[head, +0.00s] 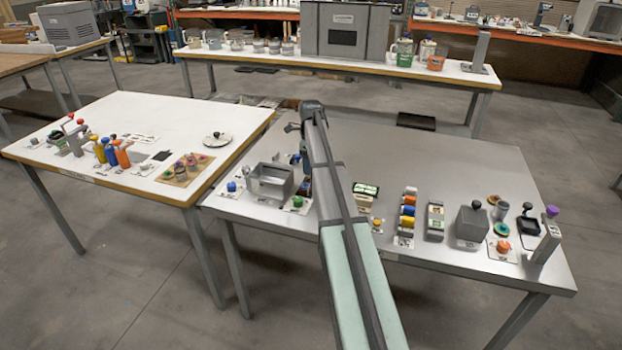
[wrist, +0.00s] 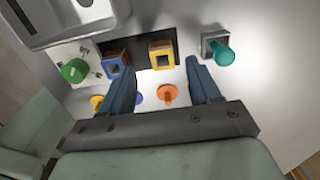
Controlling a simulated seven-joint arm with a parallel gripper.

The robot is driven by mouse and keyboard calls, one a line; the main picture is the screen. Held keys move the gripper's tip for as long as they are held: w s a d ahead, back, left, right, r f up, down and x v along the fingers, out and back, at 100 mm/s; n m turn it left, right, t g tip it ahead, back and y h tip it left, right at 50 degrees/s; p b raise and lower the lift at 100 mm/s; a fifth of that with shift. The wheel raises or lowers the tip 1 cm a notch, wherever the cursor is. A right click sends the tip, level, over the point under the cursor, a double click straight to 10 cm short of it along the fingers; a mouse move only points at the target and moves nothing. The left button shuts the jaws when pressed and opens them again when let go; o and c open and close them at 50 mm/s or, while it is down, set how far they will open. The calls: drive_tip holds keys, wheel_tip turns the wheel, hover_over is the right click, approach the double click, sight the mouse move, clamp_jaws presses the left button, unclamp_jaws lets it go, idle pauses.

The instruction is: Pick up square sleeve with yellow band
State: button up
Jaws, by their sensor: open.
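The square sleeve with the yellow band (wrist: 161,46) stands on a dark strip in the wrist view, with its square opening facing up. My gripper (wrist: 158,72) is open and empty, its two blue-grey fingers spread wide. In the picture the yellow sleeve lies between and just beyond the fingertips, apart from both. A blue-banded square sleeve (wrist: 116,64) stands to its left, near the left fingertip. In the head view my arm covers much of this area, and I cannot make out the yellow sleeve there.
A grey square piece with a teal knob (wrist: 221,51) stands right of the right finger. An orange knob (wrist: 168,95) lies between the fingers. A green knob (wrist: 74,70) and a grey metal bin (wrist: 50,38) are at left. The far-right table surface is bare.

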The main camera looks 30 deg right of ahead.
drive_tip(key=shift+d+f, duration=0.15)
drive_tip(key=shift+f, duration=2.5)
drive_tip(key=c, duration=1)
drive_tip(key=shift+r, duration=0.2)
wheel_tip(320, 180, up, 9)
drive_tip(key=shift+w+a+f, duration=0.1)
drive_tip(key=shift+w+a, duration=0.45)
drive_tip(key=shift+a, duration=1.85)
drive_tip(key=shift+w+a+f, duration=0.1)
drive_tip(key=shift+w+a, duration=0.4)
drive_tip(key=shift+a, duration=1.9)
drive_tip(key=shift+w+a, duration=0.55)
drive_tip(key=shift+a, duration=1.85)
